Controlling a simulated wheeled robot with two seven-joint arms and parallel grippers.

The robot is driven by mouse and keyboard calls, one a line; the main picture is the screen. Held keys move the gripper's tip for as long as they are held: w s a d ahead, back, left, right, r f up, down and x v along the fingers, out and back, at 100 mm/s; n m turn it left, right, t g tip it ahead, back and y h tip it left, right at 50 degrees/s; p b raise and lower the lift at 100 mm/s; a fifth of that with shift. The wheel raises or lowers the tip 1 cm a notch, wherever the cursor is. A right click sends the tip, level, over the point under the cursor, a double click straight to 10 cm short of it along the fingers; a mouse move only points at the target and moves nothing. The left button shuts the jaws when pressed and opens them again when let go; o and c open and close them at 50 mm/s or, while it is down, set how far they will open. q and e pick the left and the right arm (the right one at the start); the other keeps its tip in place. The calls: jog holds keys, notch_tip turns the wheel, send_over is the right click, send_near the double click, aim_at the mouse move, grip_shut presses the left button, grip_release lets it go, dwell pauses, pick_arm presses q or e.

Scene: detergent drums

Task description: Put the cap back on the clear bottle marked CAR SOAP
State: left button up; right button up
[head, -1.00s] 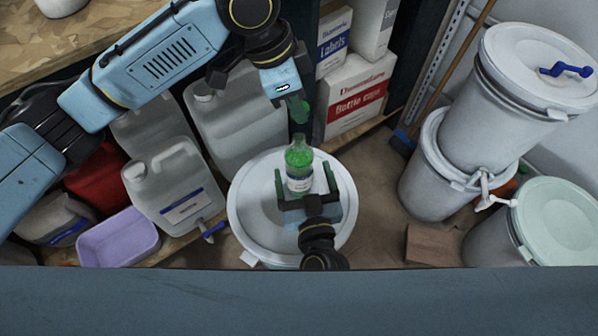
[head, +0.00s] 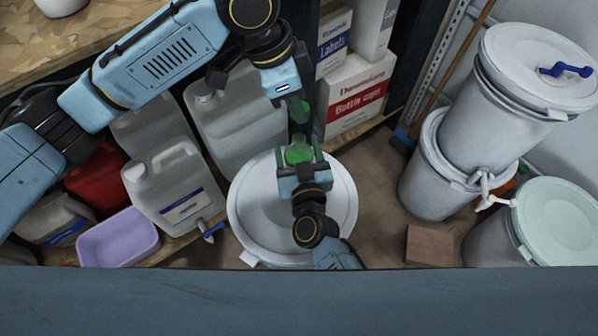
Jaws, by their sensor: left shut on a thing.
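The clear bottle (head: 299,154) with green liquid is above or on the white drum lid in the head view. Its label and lower part are hidden by my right gripper. My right gripper (head: 300,156) comes in from below, with its fingers on either side of the bottle. I cannot tell whether they press on it. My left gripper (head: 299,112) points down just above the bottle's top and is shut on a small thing. That thing is mostly hidden between its fingers, so I cannot make out a cap. The bottle's neck is hidden too.
The white drum lid (head: 258,218) is otherwise bare. Grey jugs (head: 172,185) and a purple tub (head: 118,238) stand to the left. Cartons (head: 355,98) are behind. Stacked drums (head: 505,115) and a green-lidded drum (head: 556,222) stand to the right, near a brown block (head: 429,245).

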jog(key=c, duration=1)
pick_arm(q)
jog(key=shift+f, duration=2.5)
pick_arm(e)
jog(key=shift+o, duration=0.2)
pick_arm(q)
jog(key=shift+f, duration=0.1)
jog(key=shift+f, duration=0.8)
jog(key=shift+f, duration=0.55)
